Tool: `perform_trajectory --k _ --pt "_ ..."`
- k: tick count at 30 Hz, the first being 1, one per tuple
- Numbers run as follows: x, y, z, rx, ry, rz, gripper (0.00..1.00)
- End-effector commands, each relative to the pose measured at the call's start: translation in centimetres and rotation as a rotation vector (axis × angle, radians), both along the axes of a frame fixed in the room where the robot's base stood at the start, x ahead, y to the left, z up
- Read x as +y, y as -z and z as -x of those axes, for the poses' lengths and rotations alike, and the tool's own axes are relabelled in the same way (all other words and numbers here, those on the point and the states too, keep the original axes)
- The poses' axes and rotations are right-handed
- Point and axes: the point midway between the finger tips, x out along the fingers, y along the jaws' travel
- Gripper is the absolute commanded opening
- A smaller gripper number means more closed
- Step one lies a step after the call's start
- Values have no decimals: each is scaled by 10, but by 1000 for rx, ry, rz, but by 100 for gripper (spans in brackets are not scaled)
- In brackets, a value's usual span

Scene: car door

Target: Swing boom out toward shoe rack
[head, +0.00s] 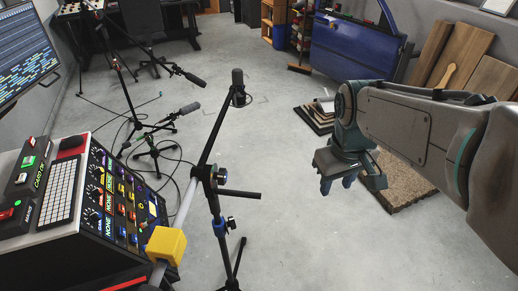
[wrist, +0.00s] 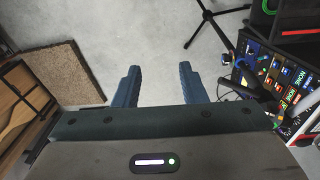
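The microphone stand (head: 214,205) stands upright in the middle of the head view. Its boom (head: 212,140) slants from a microphone (head: 238,84) at the upper end down to a pale tube with a yellow block (head: 166,246), beside the console. A shelf with small items (head: 301,28), possibly the shoe rack, stands at the back, partly hidden by the blue door. My gripper (head: 337,183) hangs over the floor to the right of the stand, apart from it. In the wrist view its two fingers (wrist: 160,86) are spread with only floor between them.
A control console (head: 115,205) fills the lower left. A blue car door (head: 357,48), a stacked item (head: 315,117), a brown mat (head: 402,186) and wooden boards (head: 462,62) are on the right. Floor between stand and gripper is clear.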

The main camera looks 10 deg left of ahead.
Motion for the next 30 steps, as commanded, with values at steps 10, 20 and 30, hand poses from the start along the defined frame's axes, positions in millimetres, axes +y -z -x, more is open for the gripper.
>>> perform_trajectory --k 10,20,30 --pt "94 -8 -61 151 -541 27 38" --pt "181 2 -89 262 -988 -23 38" --pt "209 13 -93 297 -1133 -53 38"
